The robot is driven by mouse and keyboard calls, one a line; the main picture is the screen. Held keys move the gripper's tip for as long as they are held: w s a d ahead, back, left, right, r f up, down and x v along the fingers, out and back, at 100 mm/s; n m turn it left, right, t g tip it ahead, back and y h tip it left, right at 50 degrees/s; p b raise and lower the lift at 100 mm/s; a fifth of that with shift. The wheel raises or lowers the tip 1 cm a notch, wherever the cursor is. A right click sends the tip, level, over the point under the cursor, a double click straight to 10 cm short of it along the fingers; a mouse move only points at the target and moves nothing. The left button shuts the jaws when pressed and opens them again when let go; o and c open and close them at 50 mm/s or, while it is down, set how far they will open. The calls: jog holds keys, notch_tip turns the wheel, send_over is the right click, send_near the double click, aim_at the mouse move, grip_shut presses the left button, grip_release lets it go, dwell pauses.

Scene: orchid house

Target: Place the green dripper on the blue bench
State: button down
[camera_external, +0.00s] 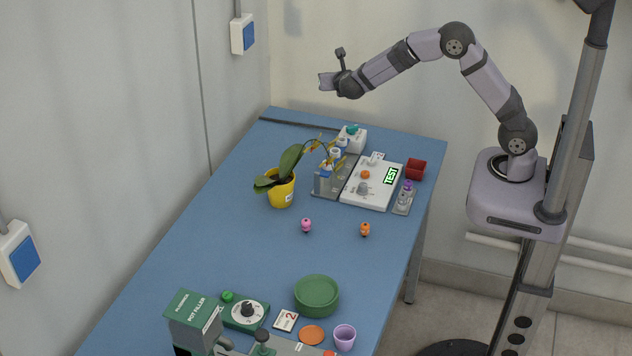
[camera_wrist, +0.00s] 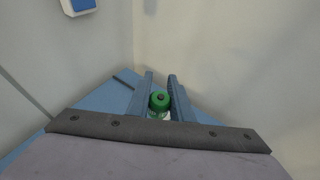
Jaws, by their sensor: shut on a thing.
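The green dripper (camera_wrist: 159,101), with a round green cap and a paler body below, sits between my two fingers in the wrist view. My gripper (camera_external: 323,82) is shut on it; the wrist view shows both fingers (camera_wrist: 160,95) flanking the cap. In the external view my gripper is raised high above the far end of the blue bench (camera_external: 250,235), and I cannot make out the dripper there. Part of the bench also shows in the wrist view (camera_wrist: 105,97), beyond the fingers.
A yellow pot (camera_external: 282,190) with a plant stands mid-bench. Beside it are a grey rack (camera_external: 327,187) and a white tester (camera_external: 380,196). Small pink (camera_external: 306,226) and orange (camera_external: 365,230) items stand nearer. A green bowl (camera_external: 317,296) stands at the near end. Bare bench lies left of centre.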

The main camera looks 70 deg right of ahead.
jog(key=w+a+f+n+t+y+b, duration=0.25)
jog(key=w+a+b, duration=0.25)
jog(key=a, duration=0.6)
jog(key=w+a+f+n+t+y+b, duration=0.1)
jog(key=w+a+n+t+y+b, duration=0.3)
jog(key=a, duration=0.6)
jog(key=w+a+r+n+y+b, duration=0.1)
jog(key=a+n+b, duration=0.15)
jog(key=a, duration=0.55)
jog(key=w+a+n+y+b, duration=0.15)
jog(key=a+b, duration=0.25)
jog(key=a, duration=0.4)
jog(key=n+y+b, duration=0.3)
jog(key=y, duration=0.1)
send_over(242, 253)
notch_tip(242, 253, down, 16)
jog(key=shift+m, duration=0.35)
jog(key=shift+f, duration=5.45)
jog(key=shift+f+b, duration=0.2)
jog(key=shift+b, duration=0.25)
jog(key=c, duration=1.6)
grip_release()
